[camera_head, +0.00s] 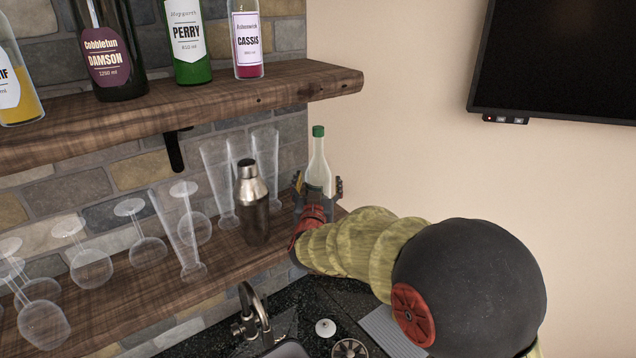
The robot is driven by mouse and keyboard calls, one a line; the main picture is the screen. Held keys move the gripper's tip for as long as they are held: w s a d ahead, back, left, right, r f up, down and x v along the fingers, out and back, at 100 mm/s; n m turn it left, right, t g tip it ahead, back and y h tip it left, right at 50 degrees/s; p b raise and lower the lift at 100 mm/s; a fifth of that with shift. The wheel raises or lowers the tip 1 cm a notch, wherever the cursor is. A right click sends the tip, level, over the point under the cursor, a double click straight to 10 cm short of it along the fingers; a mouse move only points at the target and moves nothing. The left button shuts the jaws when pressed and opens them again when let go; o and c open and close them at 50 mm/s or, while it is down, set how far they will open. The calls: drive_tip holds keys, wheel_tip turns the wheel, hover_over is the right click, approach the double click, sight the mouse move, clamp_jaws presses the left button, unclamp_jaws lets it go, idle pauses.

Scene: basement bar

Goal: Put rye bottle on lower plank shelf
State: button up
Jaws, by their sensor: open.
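A clear bottle with a green cap (318,165) is upright at the right end of the lower plank shelf (225,262). No name on it can be read, and its lower part is hidden by my gripper. My gripper (318,187) is open, with one finger on each side of the bottle. I cannot tell whether the fingers touch it or exactly where its base rests.
A metal shaker (252,205), tall clear glasses (178,230) and several upside-down stemmed glasses (90,265) stand left of the bottle. The upper plank shelf (220,105) holds several bottles. A tap (250,315) and dark counter are below; a screen (555,60) hangs right.

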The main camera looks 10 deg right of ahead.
drive_tip(key=s+a+n+g+y+b, duration=0.15)
drive_tip(key=s+a+y, duration=0.25)
drive_tip(key=s, duration=0.7)
drive_tip(key=s+a+n+g+y, duration=0.2)
drive_tip(key=s+a+g+y, duration=0.15)
drive_tip(key=s, duration=0.65)
drive_tip(key=s+d+f+g, duration=0.2)
drive_tip(key=s, duration=0.6)
drive_tip(key=s+d+f+g+h, duration=0.1)
drive_tip(key=s+d+f+g, duration=0.1)
drive_tip(key=s, duration=0.6)
drive_tip(key=s+d+f+g+h, duration=0.1)
drive_tip(key=s+d+f+g, duration=0.1)
drive_tip(key=s, duration=0.6)
drive_tip(key=shift+s+d+f+g, duration=0.3)
drive_tip(key=shift+s+d+f, duration=0.15)
drive_tip(key=shift+f, duration=0.2)
wheel_tip(320, 180, down, 18)
drive_tip(key=b, duration=1.8)
drive_tip(key=shift+w, duration=0.1)
drive_tip(key=shift+c, duration=0.8)
